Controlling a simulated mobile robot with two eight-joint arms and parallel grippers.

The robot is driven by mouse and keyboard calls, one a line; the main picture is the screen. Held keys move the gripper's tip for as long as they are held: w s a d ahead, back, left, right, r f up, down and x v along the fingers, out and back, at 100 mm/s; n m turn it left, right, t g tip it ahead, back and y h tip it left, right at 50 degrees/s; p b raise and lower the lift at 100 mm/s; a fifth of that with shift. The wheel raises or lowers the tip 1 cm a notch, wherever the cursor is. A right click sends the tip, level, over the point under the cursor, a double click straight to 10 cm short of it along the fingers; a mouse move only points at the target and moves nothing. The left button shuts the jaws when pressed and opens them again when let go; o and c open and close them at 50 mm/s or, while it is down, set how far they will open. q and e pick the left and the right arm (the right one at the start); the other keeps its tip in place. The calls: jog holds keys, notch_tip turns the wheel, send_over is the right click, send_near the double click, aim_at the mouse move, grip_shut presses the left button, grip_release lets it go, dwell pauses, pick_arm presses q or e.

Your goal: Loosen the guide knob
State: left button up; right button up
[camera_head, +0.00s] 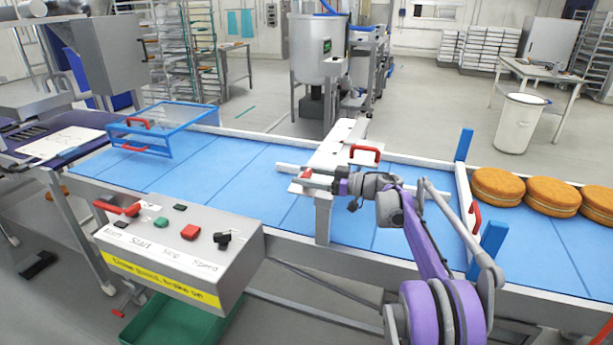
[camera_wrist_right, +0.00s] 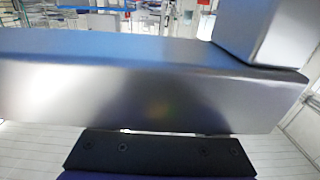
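A small red part (camera_head: 306,174), which looks like the guide knob, sits at the near end of the white guide plate (camera_head: 338,146) over the blue conveyor belt. My right gripper (camera_head: 314,182) reaches in from the right, with its grey fingertips at the red part. I cannot tell whether the fingers touch it or close around it. In the right wrist view a broad grey metal bar (camera_wrist_right: 130,85) fills the middle and hides the knob; a black plate (camera_wrist_right: 155,155) shows below it. My left gripper is not in view.
A red handle (camera_head: 366,152) stands on the guide plate, close to my right wrist. The control box (camera_head: 180,260) with buttons is at the near left. Filled rounds (camera_head: 497,187) lie at the right, past blue posts (camera_head: 464,145). A blue-framed guard (camera_head: 172,125) stands at the left.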

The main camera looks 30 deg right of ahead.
jog(key=o, duration=0.3)
jog(key=v, duration=1)
jog(key=shift+s+d+b, duration=0.25)
jog(key=shift+d+b, duration=0.05)
jog(key=shift+b, duration=0.05)
